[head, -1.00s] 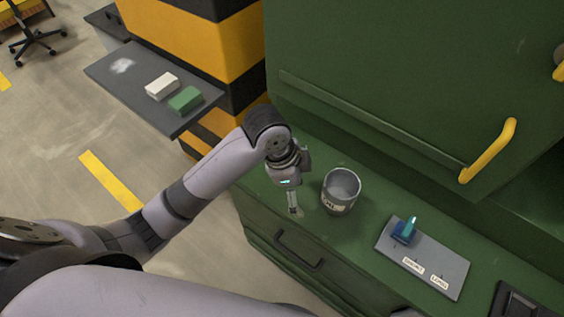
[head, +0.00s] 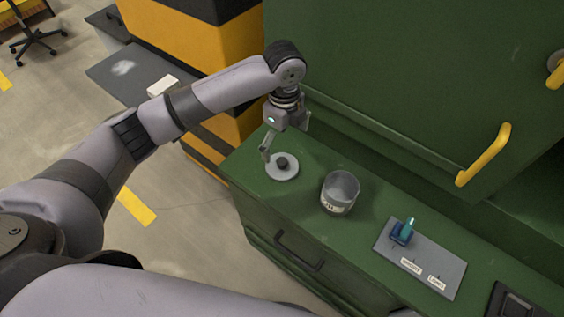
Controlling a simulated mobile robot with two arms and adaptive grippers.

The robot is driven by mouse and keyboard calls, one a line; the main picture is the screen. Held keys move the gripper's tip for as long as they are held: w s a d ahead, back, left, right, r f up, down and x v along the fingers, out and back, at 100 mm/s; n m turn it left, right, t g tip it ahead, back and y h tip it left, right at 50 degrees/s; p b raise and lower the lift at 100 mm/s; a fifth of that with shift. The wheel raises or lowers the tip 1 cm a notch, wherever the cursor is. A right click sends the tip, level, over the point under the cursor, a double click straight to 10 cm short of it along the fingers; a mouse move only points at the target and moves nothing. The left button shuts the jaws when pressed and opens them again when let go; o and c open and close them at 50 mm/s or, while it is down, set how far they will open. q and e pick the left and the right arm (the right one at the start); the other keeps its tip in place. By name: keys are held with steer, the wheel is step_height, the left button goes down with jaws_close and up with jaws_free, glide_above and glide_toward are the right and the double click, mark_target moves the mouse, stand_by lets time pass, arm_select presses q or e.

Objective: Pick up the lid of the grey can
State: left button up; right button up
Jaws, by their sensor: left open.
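The grey can (head: 340,193) stands upright and open-topped on the green counter, with a small label on its front. Its lid (head: 289,173), a light grey disc with a dark knob, lies flat on the counter left of the can. My left gripper (head: 265,157) is open and empty, pointing down at the left edge of the lid, close to the knob. I cannot tell whether a fingertip touches the lid. The right gripper is not in view.
Right of the can lies a grey board (head: 432,267) with a blue-teal item (head: 403,232) and two labels. A green cabinet with a yellow handle (head: 485,154) rises behind. A grey side shelf holds a white block (head: 163,86). A dark tray (head: 518,303) sits at bottom right.

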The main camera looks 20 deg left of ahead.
mark_target(282, 161)
arm_select(q)
step_height(282, 161, down, 4)
steer(key=shift+f+p, duration=0.15)
steer(key=shift+p, duration=0.15)
steer(key=f+p, duration=0.1)
steer(key=f, duration=0.3)
steer(key=shift+a, duration=0.2)
steer(key=shift+f+p, duration=0.3)
steer(key=shift+f, duration=0.3)
steer(key=shift+c, duration=0.6)
